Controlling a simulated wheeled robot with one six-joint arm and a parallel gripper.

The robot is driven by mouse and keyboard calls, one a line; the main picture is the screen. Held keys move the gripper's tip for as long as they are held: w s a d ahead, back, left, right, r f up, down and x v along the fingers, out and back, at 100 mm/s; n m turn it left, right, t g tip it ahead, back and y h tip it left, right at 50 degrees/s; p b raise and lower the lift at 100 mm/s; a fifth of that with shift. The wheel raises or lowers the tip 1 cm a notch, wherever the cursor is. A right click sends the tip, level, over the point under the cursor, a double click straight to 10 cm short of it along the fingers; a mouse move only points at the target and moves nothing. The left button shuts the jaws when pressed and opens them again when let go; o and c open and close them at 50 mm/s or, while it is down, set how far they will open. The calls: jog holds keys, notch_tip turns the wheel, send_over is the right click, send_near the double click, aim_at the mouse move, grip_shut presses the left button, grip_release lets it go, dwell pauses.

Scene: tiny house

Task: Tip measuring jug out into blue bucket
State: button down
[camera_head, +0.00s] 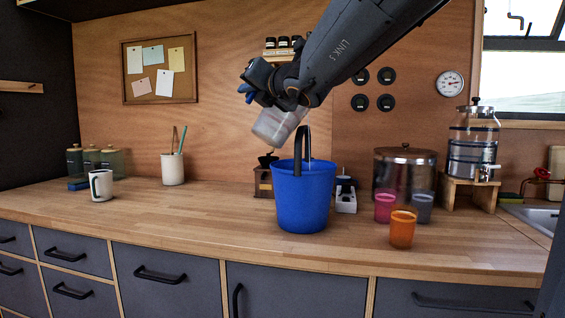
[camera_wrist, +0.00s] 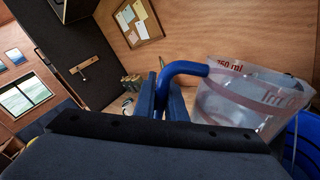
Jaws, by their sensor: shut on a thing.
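The measuring jug (camera_head: 272,127) is clear with a blue handle and red markings. It is tilted in the air above the blue bucket (camera_head: 301,200), which stands on the wooden counter with its dark handle upright. My gripper (camera_head: 250,88) is shut on the jug's blue handle. In the wrist view the jug (camera_wrist: 245,98) is at right, its blue handle between the fingers of my gripper (camera_wrist: 163,103). Part of the blue bucket (camera_wrist: 303,145) shows at the right edge. I cannot tell what is in the jug or inside the bucket.
A coffee grinder (camera_head: 264,178) stands behind the bucket at left. A white socket block (camera_head: 346,201), a steel pot (camera_head: 404,165) and several cups, including an orange one (camera_head: 402,229), stand to the right. A white mug (camera_head: 101,186) is at far left. The counter left of the bucket is mostly clear.

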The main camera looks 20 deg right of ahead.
jog(key=shift+w+d+r+m+p, duration=0.1)
jog(key=shift+d+r+m+p, duration=0.35)
jog(key=shift+p, duration=0.5)
jog(key=shift+s+d+r+m+p, duration=0.15)
jog(key=shift+r+m+p, duration=0.15)
jog(key=shift+r+p, duration=0.5)
jog(key=shift+w+d+r+m+p, duration=0.15)
jog(key=shift+d+r+m+p, duration=0.2)
jog(key=shift+p, duration=0.75)
jog(key=shift+w+d+r+m+p, duration=0.15)
jog(key=shift+d+m+p, duration=0.55)
jog(key=shift+p, duration=1)
jog(key=shift+w+d+r+m+p, duration=0.1)
jog(key=shift+d+r+m+p, duration=0.35)
jog(key=shift+p, duration=0.7)
jog(key=shift+d+r+m+p, duration=0.2)
jog(key=shift+r+m+p, duration=0.35)
jog(key=shift+p, duration=0.6)
jog(key=shift+w+d+m+p, duration=0.1)
jog(key=shift+d+m+p, duration=0.45)
jog(key=shift+p, duration=0.45)
